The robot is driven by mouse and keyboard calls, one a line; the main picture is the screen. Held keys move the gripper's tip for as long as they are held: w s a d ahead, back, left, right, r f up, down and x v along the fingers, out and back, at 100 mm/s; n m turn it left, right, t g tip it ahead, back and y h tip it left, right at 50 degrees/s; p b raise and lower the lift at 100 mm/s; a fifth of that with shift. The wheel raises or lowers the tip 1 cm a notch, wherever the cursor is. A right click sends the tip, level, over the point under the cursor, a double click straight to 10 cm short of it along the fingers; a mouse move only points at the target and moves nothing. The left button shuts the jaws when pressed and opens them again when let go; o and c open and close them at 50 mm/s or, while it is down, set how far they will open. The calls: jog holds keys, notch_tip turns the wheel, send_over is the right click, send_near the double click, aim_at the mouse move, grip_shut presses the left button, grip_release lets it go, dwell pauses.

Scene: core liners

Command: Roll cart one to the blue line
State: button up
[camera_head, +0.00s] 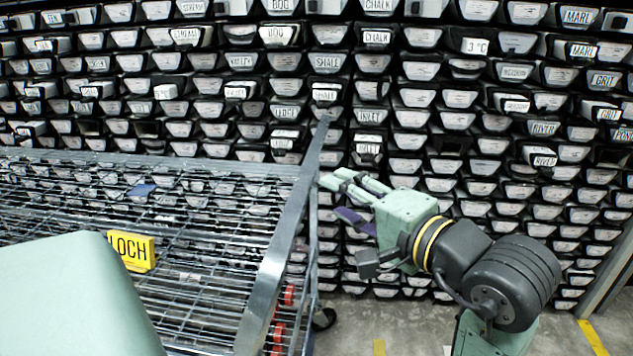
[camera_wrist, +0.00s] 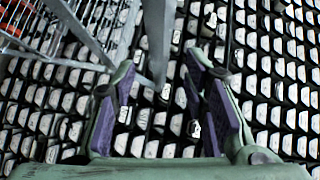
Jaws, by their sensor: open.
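A wire-shelf cart (camera_head: 200,300) of grey metal fills the left of the head view. A yellow sign reading LOCH (camera_head: 132,251) is on it; no number one can be read. Its upright metal post (camera_head: 285,235) stands at the cart's right end. My gripper (camera_head: 345,198) is just right of this post, with its fingers pointing left towards it. In the wrist view the purple-padded fingers (camera_wrist: 163,100) are spread apart, and the post (camera_wrist: 158,40) comes down from the top between them. I cannot tell whether they touch it. No blue line is in view.
A wall rack (camera_head: 420,120) of labelled core liners fills the background close behind the cart. A castor (camera_head: 323,318) and red parts (camera_head: 279,325) show under the cart. Yellow floor marks (camera_head: 592,337) lie at lower right. Some floor (camera_head: 400,320) is bare.

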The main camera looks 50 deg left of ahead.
aim_at(305, 180)
jog(key=a, duration=0.3)
jog(key=a+f+p, duration=0.1)
jog(key=a, duration=0.3)
jog(key=w+a+p, duration=0.1)
jog(key=a, duration=0.2)
jog(key=shift+a+f, duration=0.25)
jog(key=shift+a, duration=0.1)
grip_shut()
dwell(0.4)
